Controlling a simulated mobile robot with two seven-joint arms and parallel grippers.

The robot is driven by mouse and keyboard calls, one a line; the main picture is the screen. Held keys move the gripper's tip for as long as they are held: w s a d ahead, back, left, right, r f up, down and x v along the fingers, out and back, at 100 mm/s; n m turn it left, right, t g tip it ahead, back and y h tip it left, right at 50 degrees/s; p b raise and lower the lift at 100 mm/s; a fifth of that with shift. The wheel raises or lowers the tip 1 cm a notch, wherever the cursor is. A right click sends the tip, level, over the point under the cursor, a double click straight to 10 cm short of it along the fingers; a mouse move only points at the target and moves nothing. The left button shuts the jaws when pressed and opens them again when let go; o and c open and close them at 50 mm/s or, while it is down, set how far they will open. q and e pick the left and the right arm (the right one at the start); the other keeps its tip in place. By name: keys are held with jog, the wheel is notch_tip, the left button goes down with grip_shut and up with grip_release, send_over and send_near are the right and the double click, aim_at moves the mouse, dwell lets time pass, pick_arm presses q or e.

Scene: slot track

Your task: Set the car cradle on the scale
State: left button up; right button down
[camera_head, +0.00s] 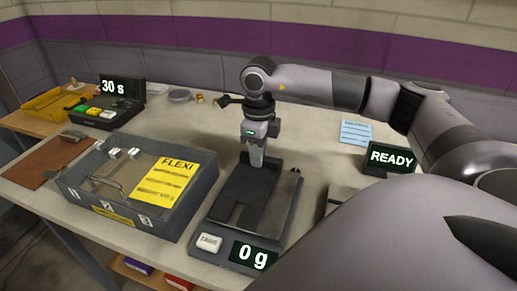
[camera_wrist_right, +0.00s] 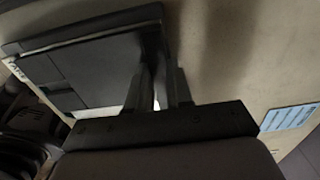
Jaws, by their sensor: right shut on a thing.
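The scale (camera_head: 283,207) lies flat on the bench, with a white button and a display reading 0 g at its front. A flat dark piece with a notch, which looks like the car cradle (camera_head: 245,190), lies over its top. In the right wrist view a dark plate (camera_wrist_right: 85,75) shows beside my fingers. My right gripper (camera_head: 257,160) points down at the far end of the cradle and is shut on it. Whether the cradle touches the scale or is held just above it, I cannot tell. My left gripper is not in view.
A grey case (camera_head: 120,205) with a yellow FLEXI label stands close left of the scale. Behind it are a box showing 30 s (camera_head: 118,88) and a yellow tray (camera_head: 50,104). A READY display (camera_head: 390,158) and blue card (camera_head: 356,133) are at right. The bench behind is mostly clear.

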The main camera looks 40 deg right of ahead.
jog(key=c, duration=0.9)
grip_release()
jog(key=shift+c, duration=0.2)
jog(key=shift+r, duration=3.55)
